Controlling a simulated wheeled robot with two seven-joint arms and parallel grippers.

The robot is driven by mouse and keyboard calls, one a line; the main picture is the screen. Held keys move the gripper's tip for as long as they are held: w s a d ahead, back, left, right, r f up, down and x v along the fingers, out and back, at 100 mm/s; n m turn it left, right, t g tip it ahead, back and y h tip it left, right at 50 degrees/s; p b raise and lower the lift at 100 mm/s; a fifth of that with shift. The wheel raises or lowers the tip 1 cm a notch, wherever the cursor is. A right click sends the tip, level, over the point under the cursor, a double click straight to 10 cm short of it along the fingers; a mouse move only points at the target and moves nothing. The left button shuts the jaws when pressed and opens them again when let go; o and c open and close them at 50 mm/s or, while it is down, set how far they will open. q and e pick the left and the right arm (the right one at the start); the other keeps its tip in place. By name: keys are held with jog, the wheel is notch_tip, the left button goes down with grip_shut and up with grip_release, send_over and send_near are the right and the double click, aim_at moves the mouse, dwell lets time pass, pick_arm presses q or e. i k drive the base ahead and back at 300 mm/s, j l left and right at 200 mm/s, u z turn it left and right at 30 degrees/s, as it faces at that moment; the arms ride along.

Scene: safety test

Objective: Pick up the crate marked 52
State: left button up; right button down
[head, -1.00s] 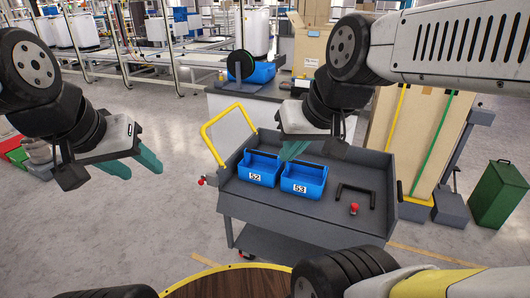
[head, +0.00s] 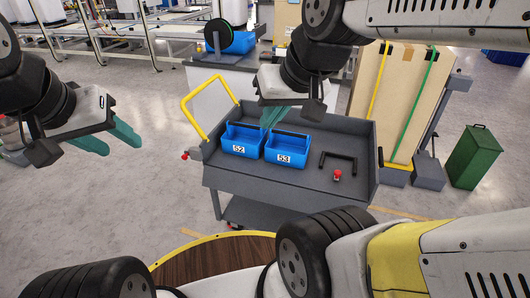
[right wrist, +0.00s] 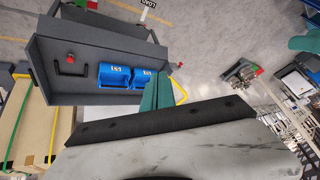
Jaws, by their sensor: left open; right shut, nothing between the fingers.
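The blue crate marked 52 (head: 238,149) sits upright on the grey cart's top tray, left of a matching blue crate marked 53 (head: 285,158). Both have dark bars across the top. My right gripper (head: 273,117) is shut and empty, its teal fingers pointing down at the back of the two crates in the picture; I cannot tell whether they touch. In the right wrist view its fingers (right wrist: 156,93) overlap the edge of crate 52 (right wrist: 142,80). My left gripper (head: 108,141) is open and empty, left of the cart and apart from it.
The grey cart (head: 265,183) has a yellow handle (head: 187,110) at its left. A black handle (head: 338,158) and a red knob (head: 337,174) are right of the crates. A green bin (head: 474,157) stands at the right.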

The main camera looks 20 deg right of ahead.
aim_at(246, 140)
jog(key=i+l+z, duration=0.1)
jog(key=i+z, duration=0.3)
jog(key=i, duration=0.95)
